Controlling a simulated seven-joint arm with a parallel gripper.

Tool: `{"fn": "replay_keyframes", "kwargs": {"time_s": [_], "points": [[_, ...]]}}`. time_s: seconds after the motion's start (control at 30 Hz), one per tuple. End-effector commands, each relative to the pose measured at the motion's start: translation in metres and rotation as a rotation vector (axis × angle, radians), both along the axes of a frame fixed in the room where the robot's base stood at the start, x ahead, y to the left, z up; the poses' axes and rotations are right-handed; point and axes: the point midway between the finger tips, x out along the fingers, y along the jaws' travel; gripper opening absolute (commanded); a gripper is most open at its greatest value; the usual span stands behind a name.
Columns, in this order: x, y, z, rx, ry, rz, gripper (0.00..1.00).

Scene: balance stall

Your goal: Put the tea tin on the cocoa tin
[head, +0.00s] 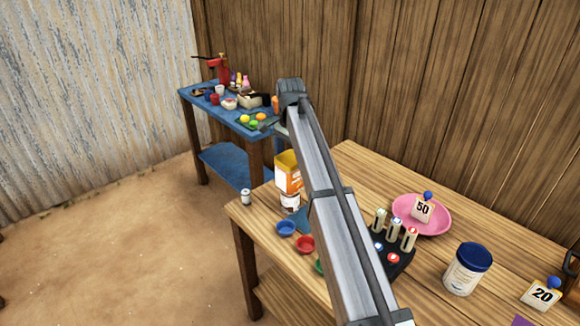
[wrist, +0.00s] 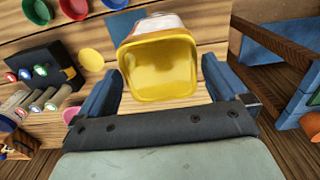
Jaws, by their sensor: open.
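An orange tin with a yellow squarish top (head: 287,168) stands upright near the table's far left corner. A white-and-brown tin (head: 289,203) shows directly below it, and the orange tin appears to rest on it. The labels are too small to tell which is tea and which is cocoa. In the wrist view the yellow top (wrist: 160,70) fills the space between the fingers. My gripper (wrist: 160,85) is open, one finger on each side of the yellow top, with a small gap visible. In the head view my arm hides part of the tins and most of the gripper.
Blue (head: 286,228) and red (head: 305,245) bowls, a dark weight holder (head: 398,264), a pink plate (head: 448,218) and a blue-lidded jar (head: 467,270) stand on the wooden table. A small can (head: 245,197) is at the left edge. A blue table (head: 222,158) stands behind.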

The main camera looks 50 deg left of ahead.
Motion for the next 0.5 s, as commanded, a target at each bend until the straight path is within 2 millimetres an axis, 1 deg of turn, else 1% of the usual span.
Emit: {"fn": "replay_keyframes", "kwargs": {"time_s": [0.03, 0.2, 0.3, 0.5], "points": [[0.001, 0.001, 0.011, 0.001, -0.001, 0.000, 1.00], [0.000, 0.001, 0.036, 0.001, -0.001, 0.000, 1.00], [0.000, 0.001, 0.046, 0.000, 0.000, 0.000, 1.00], [0.000, 0.000, 0.056, 0.000, 0.000, 0.000, 1.00]]}}
